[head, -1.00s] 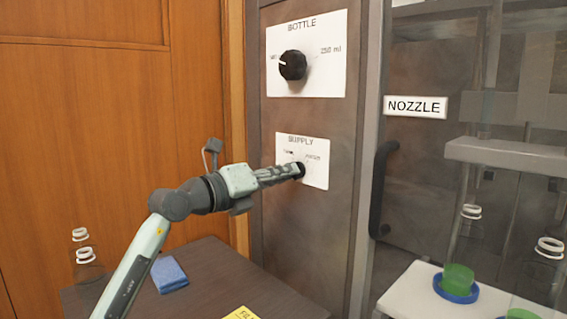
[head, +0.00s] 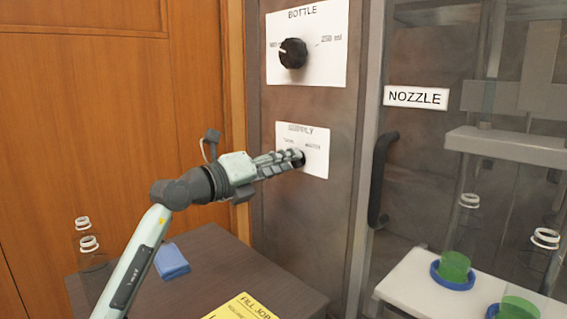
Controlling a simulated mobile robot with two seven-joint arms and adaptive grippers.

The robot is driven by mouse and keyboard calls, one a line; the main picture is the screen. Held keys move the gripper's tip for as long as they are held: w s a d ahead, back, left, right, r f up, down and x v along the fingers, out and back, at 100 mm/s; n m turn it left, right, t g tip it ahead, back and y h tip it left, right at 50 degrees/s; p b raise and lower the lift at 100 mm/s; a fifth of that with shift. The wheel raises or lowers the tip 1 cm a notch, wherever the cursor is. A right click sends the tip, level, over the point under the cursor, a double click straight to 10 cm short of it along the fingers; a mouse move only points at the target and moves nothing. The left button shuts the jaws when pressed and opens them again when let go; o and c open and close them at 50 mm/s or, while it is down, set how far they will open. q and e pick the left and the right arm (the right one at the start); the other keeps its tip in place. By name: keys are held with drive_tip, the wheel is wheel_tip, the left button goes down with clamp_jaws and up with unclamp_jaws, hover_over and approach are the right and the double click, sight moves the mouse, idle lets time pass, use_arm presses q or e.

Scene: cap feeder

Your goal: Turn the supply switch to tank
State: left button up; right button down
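The supply switch (head: 301,156) is a small dark knob on a white SUPPLY plate (head: 318,165) on the brown-grey panel. Two small labels stand above the knob, too blurred to read surely. My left gripper (head: 296,158) reaches in from the left, its fingertips at the knob. The fingers cover most of the knob and its pointer, so its setting is hidden. I cannot tell whether the fingers are closed on it. My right gripper is not in view.
A BOTTLE plate with a black knob (head: 293,53) is above. A door handle (head: 381,180) and NOZZLE sign (head: 415,97) are to the right, with bottles behind glass.

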use_arm(q)
drive_tip(key=v, duration=1.2)
idle(0.3)
